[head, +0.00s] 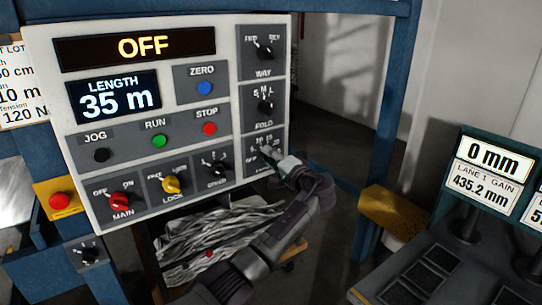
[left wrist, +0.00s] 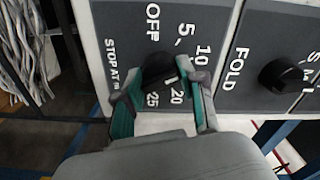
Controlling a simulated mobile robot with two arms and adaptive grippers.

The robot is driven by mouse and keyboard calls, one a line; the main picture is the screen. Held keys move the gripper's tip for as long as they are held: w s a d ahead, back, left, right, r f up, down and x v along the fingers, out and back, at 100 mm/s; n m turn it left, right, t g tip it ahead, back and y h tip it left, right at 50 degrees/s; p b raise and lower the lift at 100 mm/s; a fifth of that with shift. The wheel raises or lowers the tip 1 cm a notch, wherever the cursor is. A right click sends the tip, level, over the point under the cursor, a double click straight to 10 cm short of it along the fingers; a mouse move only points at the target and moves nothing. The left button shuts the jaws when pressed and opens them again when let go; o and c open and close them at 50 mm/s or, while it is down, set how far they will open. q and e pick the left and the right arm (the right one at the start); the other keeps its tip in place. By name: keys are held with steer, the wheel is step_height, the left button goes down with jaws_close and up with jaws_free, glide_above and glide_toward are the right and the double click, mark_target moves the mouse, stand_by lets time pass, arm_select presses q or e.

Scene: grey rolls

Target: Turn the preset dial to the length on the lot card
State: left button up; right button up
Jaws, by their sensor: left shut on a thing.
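The preset dial, a black knob marked STOP AT m, shows in the left wrist view (left wrist: 156,68). OFF, 5, 10, 20 and 25 are legible around it; a pale mark on it faces roughly the 20. My left gripper (left wrist: 160,78) is shut on the knob, one finger on each side; it also shows in the head view (head: 277,160), at the panel's lower right, covering much of the dial. The lot card (head: 17,90) is cut off at the head view's left edge; "10 m" and "120 N" are legible. My right gripper is not in view.
The white control panel (head: 226,103) has a top display (head: 140,46) reading OFF and a LENGTH display (head: 115,98) reading 35 m. The FOLD knob (left wrist: 283,75) is close right of the dial in the wrist view. Grey strips (head: 215,240) lie below the panel.

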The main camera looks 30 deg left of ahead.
arm_select(q)
steer(key=shift+m, duration=0.9)
steer(key=o, duration=1.1)
steer(key=shift+o, duration=0.2)
steer(key=v, duration=1.2)
steer(key=shift+f, duration=0.15)
